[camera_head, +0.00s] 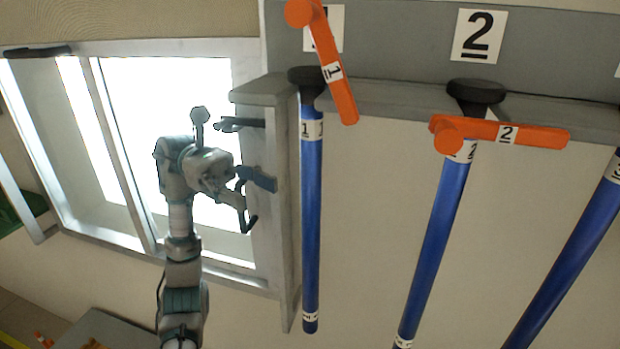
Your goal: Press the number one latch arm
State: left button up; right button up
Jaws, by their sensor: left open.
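The number one latch arm (338,80) is an orange bar at the top centre, marked 1. It is tilted steeply, running from its round pivot end at the upper left down to the right. It partly covers the white number 1 label on the grey rail. Below it the blue number one rod (311,220) hangs from a black cap (306,78). My left gripper (250,200) is open and empty, to the left of the rod and lower than the latch arm, apart from both. My right gripper does not show.
The number two latch arm (510,134) lies nearly level across the top of the second blue rod (435,250). A third rod (572,255) hangs at the right. A grey post (283,200) stands between my left gripper and the first rod. A bright window (170,90) is behind my arm.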

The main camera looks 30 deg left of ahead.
aim_at(298, 14)
jog(key=k+l, duration=0.2)
jog(key=k, duration=0.3)
jog(key=k+l, duration=0.15)
jog(key=k, duration=0.3)
